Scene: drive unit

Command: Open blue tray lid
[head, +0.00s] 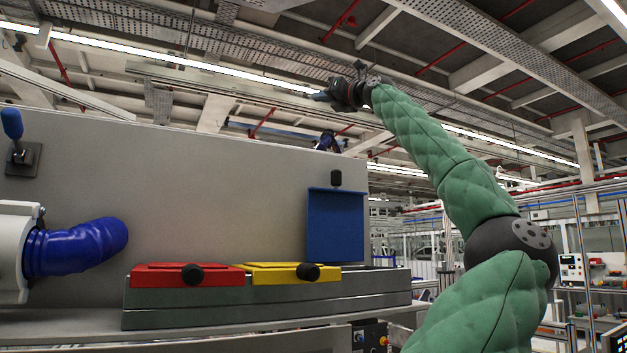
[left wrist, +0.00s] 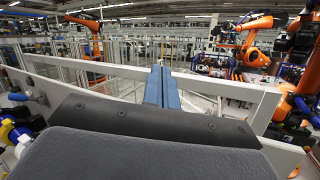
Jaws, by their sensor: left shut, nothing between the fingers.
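The blue lid (head: 335,228) stands upright against the grey panel, at the right end of the row of trays in the head view. Its black knob (head: 336,178) is at the top edge. The grey tray body (head: 365,288) lies below it; its inside is hidden from this low angle. My left gripper (head: 320,97) is raised high, above the panel's top edge and well apart from the lid. Its blue fingers (left wrist: 162,87) are shut with nothing between them in the left wrist view. My right gripper is not in view.
A red lid (head: 165,275) and a yellow lid (head: 285,273) lie flat on the trays, each with a black knob. A blue hose (head: 78,247) sticks out at the left. The grey panel (head: 200,190) stands behind. Orange robot arms (left wrist: 250,45) and white rails show in the left wrist view.

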